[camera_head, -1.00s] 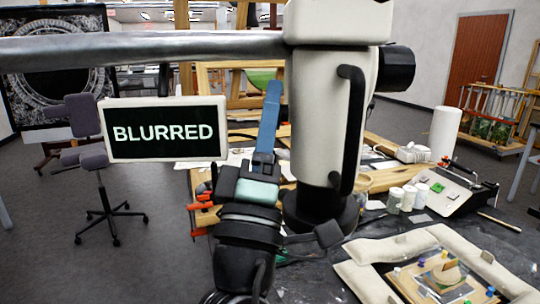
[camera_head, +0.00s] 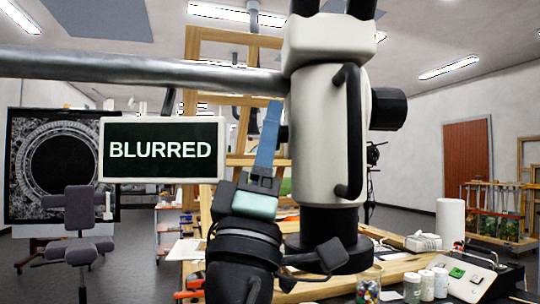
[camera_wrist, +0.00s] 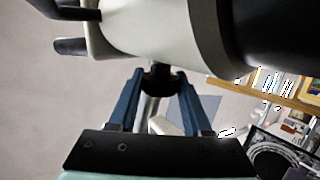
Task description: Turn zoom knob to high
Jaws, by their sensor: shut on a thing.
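The white microscope (camera_head: 330,140) stands upright in the middle of the head view, with a black handle on its front. A black knob (camera_head: 388,108) sticks out on its right side. My gripper (camera_head: 274,112) reaches up along the microscope's left side with blue fingers. In the wrist view my gripper (camera_wrist: 158,82) has one finger on each side of a small dark knob (camera_wrist: 157,78) below the white body (camera_wrist: 150,30), and is shut on it. In the head view that knob is mostly hidden by the finger. I cannot read its setting. A screen (camera_head: 160,149) reads "BLURRED".
A grey horizontal bar (camera_head: 130,72) runs left from the microscope above the screen. Jars (camera_head: 427,284) and a tilted device (camera_head: 468,276) stand on the table at right. A grey chair (camera_head: 80,235) stands on the open floor at left.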

